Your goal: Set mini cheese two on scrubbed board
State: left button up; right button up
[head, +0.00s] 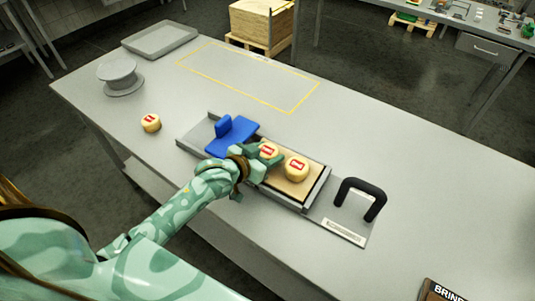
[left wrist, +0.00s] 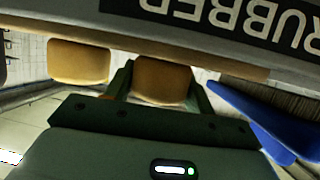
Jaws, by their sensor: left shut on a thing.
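My left gripper (head: 263,157) is shut on a pale yellow mini cheese (head: 268,149) with a red and white label. In the left wrist view the held cheese (left wrist: 162,80) sits between the two fingers. It is at the wooden scrubbed board (head: 283,187); I cannot tell if it touches it. A second mini cheese (head: 297,168) stands on the board just right of the held one, and shows in the left wrist view (left wrist: 79,62). A third mini cheese (head: 151,123) stands on the table at left. The label numbers are too small to read. My right gripper is not in view.
A blue piece (head: 232,138) with an upright tab lies left of the board in a grey frame (head: 190,137). A black handle (head: 361,197) stands at right. A round grey stand (head: 118,77) and a grey tray (head: 160,40) are farther back. A yellow-outlined area (head: 250,77) is bare.

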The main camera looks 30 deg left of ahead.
pick_arm(q)
jog(key=shift+r, duration=0.15)
jog(key=o, duration=1)
jog(key=shift+o, duration=0.2)
jog(key=shift+s+a+r, duration=0.1)
jog(key=shift+s+r, duration=0.05)
jog(key=shift+s, duration=0.2)
jog(key=p+v, duration=0.2)
jog(key=v, duration=0.9)
jog(key=shift+p, duration=0.4)
jog(key=shift+s, duration=0.15)
